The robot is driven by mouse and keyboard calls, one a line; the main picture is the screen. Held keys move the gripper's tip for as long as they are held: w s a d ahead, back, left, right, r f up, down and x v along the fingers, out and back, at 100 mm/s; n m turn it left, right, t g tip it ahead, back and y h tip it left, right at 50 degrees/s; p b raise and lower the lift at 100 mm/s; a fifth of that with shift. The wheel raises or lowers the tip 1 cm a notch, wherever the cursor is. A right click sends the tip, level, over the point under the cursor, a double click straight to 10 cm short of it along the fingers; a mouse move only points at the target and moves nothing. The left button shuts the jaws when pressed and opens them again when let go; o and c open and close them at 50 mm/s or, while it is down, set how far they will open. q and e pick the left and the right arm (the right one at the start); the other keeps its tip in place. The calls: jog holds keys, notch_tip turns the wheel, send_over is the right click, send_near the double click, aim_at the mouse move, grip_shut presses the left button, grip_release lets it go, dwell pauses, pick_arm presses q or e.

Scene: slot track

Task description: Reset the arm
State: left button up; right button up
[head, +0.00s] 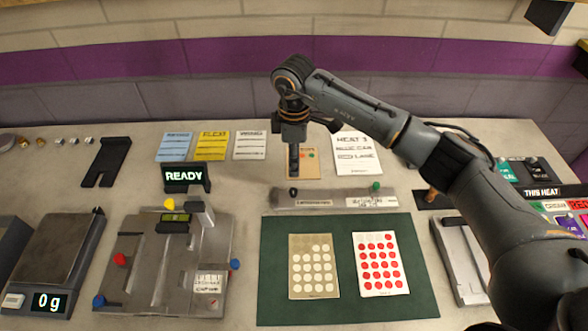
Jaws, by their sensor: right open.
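My right arm comes in from the right and reaches over the table. My right gripper (293,160) hangs pointing down near the picture's middle, in front of a tan card with coloured dots (308,157). Its fingers are dark and seen nearly edge on, and nothing shows held in them. The jaws stand open. My left gripper is not in view.
A green mat (270,255) with two dotted cards lies front centre. A metal fixture (140,240) with a READY display (185,178) and a scale (60,250) reading 0 g stand left. Cards (212,146) lie behind. A grey bar (330,198) lies below the gripper.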

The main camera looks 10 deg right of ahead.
jog(key=shift+r, duration=0.35)
